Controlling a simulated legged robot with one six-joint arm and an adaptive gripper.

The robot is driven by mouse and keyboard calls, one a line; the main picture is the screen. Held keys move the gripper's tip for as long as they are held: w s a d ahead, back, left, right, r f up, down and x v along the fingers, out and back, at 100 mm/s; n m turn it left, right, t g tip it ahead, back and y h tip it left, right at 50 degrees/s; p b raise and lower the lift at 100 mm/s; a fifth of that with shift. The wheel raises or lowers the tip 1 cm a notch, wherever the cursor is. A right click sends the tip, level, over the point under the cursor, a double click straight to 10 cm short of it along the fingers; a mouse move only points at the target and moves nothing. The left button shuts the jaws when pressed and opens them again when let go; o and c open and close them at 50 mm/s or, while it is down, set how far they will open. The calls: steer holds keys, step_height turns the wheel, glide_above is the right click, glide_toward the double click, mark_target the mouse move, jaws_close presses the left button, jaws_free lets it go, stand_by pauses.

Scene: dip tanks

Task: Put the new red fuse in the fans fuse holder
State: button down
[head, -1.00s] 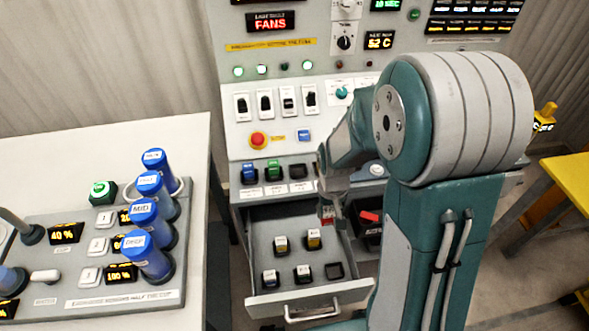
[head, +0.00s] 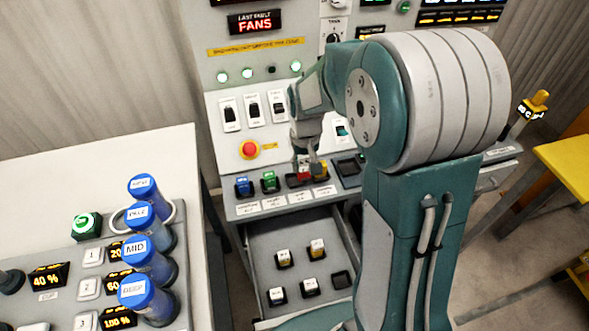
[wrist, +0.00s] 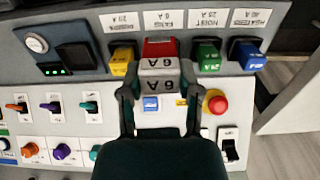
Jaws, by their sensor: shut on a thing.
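The red fuse (wrist: 160,49), with a grey end marked 6 A, is between the fingers of my gripper (wrist: 159,82) in the wrist view. My gripper is shut on it. The fuse is at the place under the label FANS 6 A (wrist: 172,20), between the yellow fuse (wrist: 121,62) and the green fuse (wrist: 208,58). The fans holder is mostly hidden behind the red fuse. In the head view my gripper (head: 308,170) is over the fuse row, right of the green fuse (head: 269,181). I cannot tell whether the red fuse is in the holder.
A blue fuse (head: 243,186) ends the row. The open drawer (head: 270,242) below holds several fuses and an empty pocket (head: 342,279). A red emergency button (head: 249,149) and switches (head: 254,109) stand above the row. The display reads last fault FANS (head: 255,22).

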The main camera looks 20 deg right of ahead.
steer(key=w+f, duration=0.6)
steer(key=shift+w+a+f, duration=0.15)
steer(key=shift+a+f, duration=0.05)
step_height(320, 180, down, 3)
steer(key=shift+a+f, duration=0.1)
steer(key=shift+f, duration=0.05)
steer(key=shift+c, duration=1.5)
jaws_free()
